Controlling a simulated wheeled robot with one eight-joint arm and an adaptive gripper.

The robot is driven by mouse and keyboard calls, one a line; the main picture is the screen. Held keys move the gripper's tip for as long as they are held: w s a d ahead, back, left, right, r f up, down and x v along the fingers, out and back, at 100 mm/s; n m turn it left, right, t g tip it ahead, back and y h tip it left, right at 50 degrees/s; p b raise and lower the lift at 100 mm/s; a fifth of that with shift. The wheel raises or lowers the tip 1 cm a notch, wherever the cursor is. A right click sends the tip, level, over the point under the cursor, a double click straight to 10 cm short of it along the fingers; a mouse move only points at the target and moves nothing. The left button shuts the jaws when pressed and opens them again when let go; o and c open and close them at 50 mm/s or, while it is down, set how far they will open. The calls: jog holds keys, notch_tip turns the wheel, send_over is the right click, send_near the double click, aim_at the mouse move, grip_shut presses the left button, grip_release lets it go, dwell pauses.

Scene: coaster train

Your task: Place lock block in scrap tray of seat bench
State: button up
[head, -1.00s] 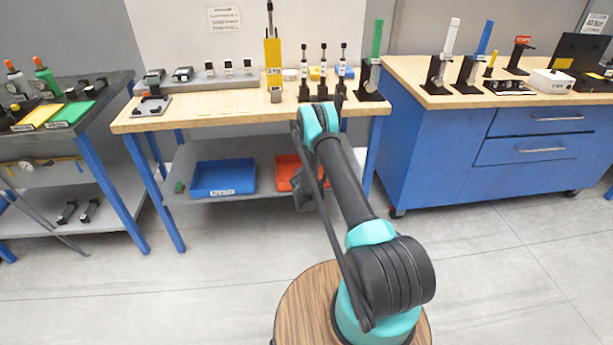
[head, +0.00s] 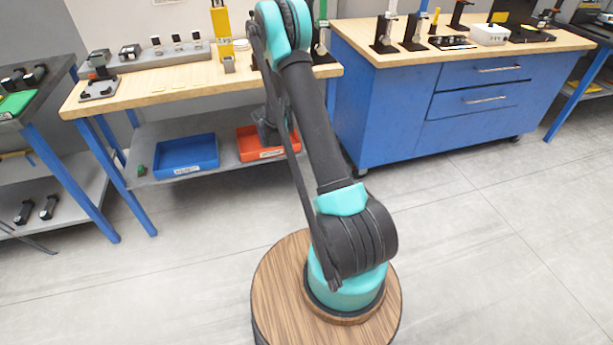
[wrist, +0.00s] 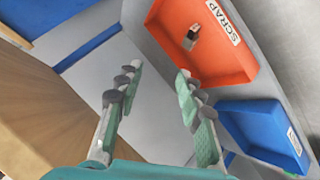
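The orange-red scrap tray (head: 252,154), labelled SCRAP, sits on the lower shelf of the middle bench, and it also shows in the wrist view (wrist: 222,68). A small dark block with a pale end (wrist: 191,37), which looks like the lock block, lies inside this tray close to the label. My gripper (wrist: 158,72) is open with nothing between its fingers, and it is apart from the block. In the head view, my gripper (head: 267,130) is low at the tray's front, partly hidden by my arm.
A blue tray (head: 187,156) stands left of the scrap tray on the grey shelf, and a small green item (head: 141,170) lies beside it. The wooden bench top (head: 150,88) is above the shelf. A blue cabinet (head: 400,115) stands to the right. Floor in front is clear.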

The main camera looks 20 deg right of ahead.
jog(key=s+d+r+m+g+y, duration=0.1)
jog(key=s+r+m+g, duration=0.1)
jog(key=s+r, duration=0.75)
jog(key=s+d+r+m+g, duration=0.1)
jog(key=s+r, duration=0.4)
jog(key=s, duration=0.9)
jog(key=s+a+f+m+g+y, duration=0.1)
jog(key=s+m+g+y, duration=0.1)
jog(key=s, duration=2.5)
jog(key=shift+a+m+g, duration=0.25)
jog(key=shift+m+g, duration=0.15)
jog(key=shift+m, duration=0.1)
